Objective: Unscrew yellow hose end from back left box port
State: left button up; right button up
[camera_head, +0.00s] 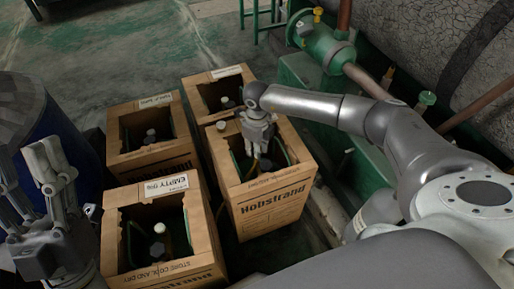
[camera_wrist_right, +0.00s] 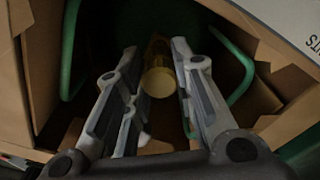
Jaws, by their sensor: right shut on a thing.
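My right gripper (camera_head: 259,143) reaches down into the open top of the front right cardboard box (camera_head: 268,205). In the right wrist view its fingers (camera_wrist_right: 157,55) stand on either side of a yellow, brass-coloured round end (camera_wrist_right: 159,80), and it is shut on this piece. I cannot tell how the piece joins the port, as the box is dark inside. The back left box (camera_head: 153,162) has a white-capped top inside, with no gripper at it. My left gripper (camera_head: 35,165) is at the left edge, fingers up, open and empty.
A back right box (camera_head: 218,82) and a front left box (camera_head: 165,250) stand close by. Green bars (camera_wrist_right: 241,65) rise inside the gripped box. A blue drum (camera_head: 50,130) is at left; green pipework (camera_head: 325,45) and a large tank are at right. Floor is free behind the boxes.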

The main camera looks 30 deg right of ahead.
jog(key=shift+r, duration=0.35)
jog(key=shift+r+p, duration=0.3)
jog(key=shift+p, duration=0.15)
jog(key=shift+r+p, duration=0.55)
jog(key=shift+r, duration=0.3)
pick_arm(q)
jog(key=w+f+g+y, duration=0.2)
jog(key=w+f+g, duration=0.4)
jog(key=w+f, duration=0.1)
jog(key=shift+d+f+y, duration=0.25)
jog(key=shift+f+y, duration=0.05)
jog(key=shift+f, duration=0.35)
pick_arm(e)
jog(key=shift+r, duration=0.1)
